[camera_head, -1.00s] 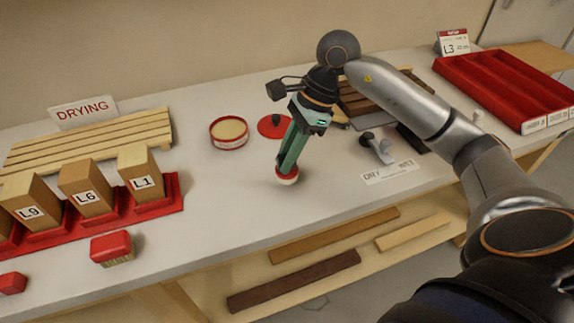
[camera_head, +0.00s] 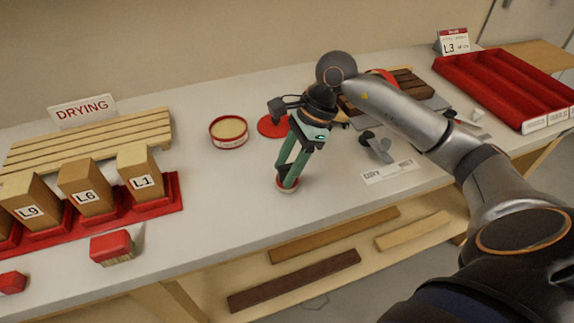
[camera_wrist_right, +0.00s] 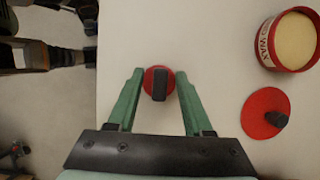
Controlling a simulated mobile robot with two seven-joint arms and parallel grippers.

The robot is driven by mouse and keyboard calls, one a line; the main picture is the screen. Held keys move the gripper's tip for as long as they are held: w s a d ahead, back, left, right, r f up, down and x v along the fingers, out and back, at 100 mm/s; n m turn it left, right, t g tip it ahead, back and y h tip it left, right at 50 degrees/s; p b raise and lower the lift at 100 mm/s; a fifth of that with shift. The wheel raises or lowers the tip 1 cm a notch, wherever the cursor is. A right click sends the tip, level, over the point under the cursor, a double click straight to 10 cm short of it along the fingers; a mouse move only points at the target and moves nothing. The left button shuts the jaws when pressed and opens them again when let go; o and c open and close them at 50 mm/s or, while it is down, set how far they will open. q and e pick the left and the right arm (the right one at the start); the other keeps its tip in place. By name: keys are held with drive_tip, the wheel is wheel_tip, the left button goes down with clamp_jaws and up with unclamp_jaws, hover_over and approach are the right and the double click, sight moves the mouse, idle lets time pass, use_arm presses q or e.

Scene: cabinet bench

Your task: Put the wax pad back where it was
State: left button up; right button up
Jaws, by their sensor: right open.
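The wax pad (camera_head: 287,187) is a small round red-topped pad with a pale underside, on the bench near its front edge. In the right wrist view the pad (camera_wrist_right: 150,75) shows from above, with a black upright handle between my fingers. My right gripper (camera_head: 290,172) points down over the pad. Its green fingers are open, one on each side of the handle, with a gap on both sides in the right wrist view (camera_wrist_right: 159,76). The open wax tin (camera_head: 229,133) stands behind and left of the pad. My left gripper is not in view.
The red lid (camera_head: 272,127) with a black knob lies beside the tin. A brush (camera_head: 112,248), labelled blocks in red holders (camera_head: 155,205) and a slatted drying rack (camera_head: 90,140) are at left. A grey tool (camera_head: 377,148) and sign (camera_head: 388,172) stand at right.

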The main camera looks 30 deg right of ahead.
drive_tip(key=shift+r+p, duration=0.25)
drive_tip(key=shift+p, duration=0.05)
drive_tip(key=v, duration=1.1)
drive_tip(key=shift+d+r, duration=0.2)
drive_tip(key=shift+r, duration=0.15)
